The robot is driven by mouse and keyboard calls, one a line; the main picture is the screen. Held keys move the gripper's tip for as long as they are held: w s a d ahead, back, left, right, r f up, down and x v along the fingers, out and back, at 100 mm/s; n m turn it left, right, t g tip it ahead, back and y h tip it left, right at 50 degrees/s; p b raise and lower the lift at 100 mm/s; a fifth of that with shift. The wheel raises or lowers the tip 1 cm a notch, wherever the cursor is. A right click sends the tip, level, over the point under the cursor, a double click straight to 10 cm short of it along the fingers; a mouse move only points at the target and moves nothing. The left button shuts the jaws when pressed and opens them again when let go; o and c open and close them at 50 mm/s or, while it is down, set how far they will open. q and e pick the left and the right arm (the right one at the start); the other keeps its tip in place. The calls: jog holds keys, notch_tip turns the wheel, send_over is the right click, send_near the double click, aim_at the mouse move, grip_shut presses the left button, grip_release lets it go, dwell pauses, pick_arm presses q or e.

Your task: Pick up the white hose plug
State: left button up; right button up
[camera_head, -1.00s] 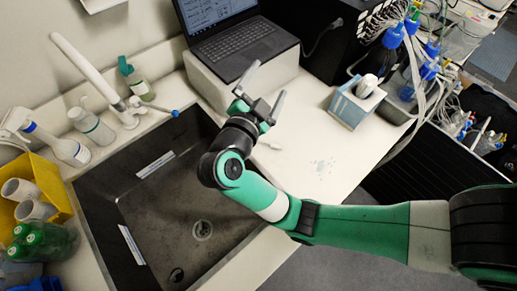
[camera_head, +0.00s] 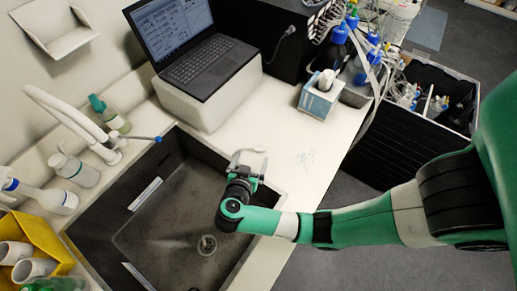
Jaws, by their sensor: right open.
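My right gripper (camera_head: 250,158) is open over the white counter, by the right rim of the sink and in front of the laptop stand. A small pale piece (camera_head: 259,149) shows at its fingertips. It may be the white hose plug, but it is too small and too close in colour to the counter to be sure. I cannot tell whether the fingers touch it. My left gripper is not in view.
The dark sink (camera_head: 190,215) lies left of and below the gripper. A laptop (camera_head: 205,60) stands on a white block behind it. A blue-and-white tissue box (camera_head: 318,100) and blue-capped bottles (camera_head: 342,35) are at the right. The counter (camera_head: 300,160) between is mostly clear.

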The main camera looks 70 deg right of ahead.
aim_at(256, 149)
jog(key=x, duration=0.5)
jog(key=shift+s, duration=0.15)
jog(key=c, duration=1.2)
